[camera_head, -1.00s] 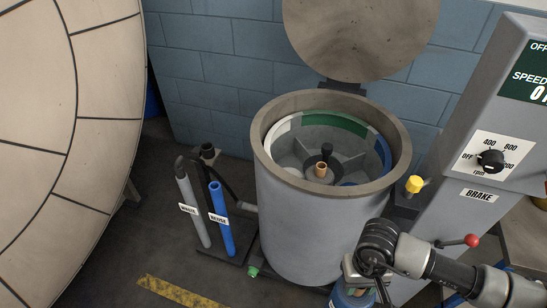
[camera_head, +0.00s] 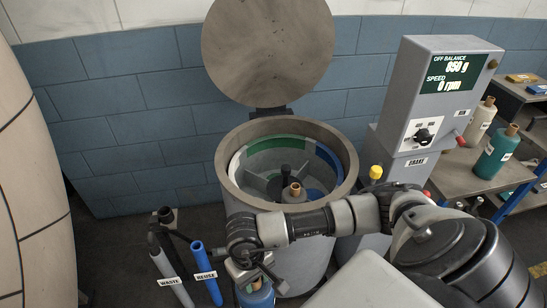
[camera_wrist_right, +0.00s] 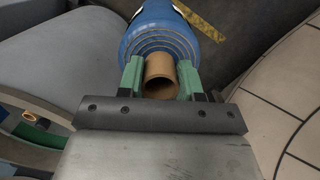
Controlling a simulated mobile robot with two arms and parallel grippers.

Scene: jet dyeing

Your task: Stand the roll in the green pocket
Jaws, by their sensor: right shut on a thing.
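My right gripper (camera_head: 252,274) is shut on the brown core of a blue roll (camera_head: 257,296) in front of the grey drum, outside it. In the right wrist view, the green fingers sit on both sides of the core (camera_wrist_right: 160,78), and the blue windings (camera_wrist_right: 163,28) lie beyond. In the head view, the roll's lower part is cut off by the frame. The green pocket is marked by a green band (camera_head: 281,141) on the far inner wall of the open drum (camera_head: 232,190). My left gripper is not in view.
A roll with a tan core (camera_head: 295,187) stands in the drum near the black hub. The lid (camera_head: 268,48) is up. The control box (camera_head: 440,95) reads 0 rpm. Waste and reuse pipes (camera_head: 206,272) stand left of the drum. Rolls stand on the side table (camera_head: 465,165).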

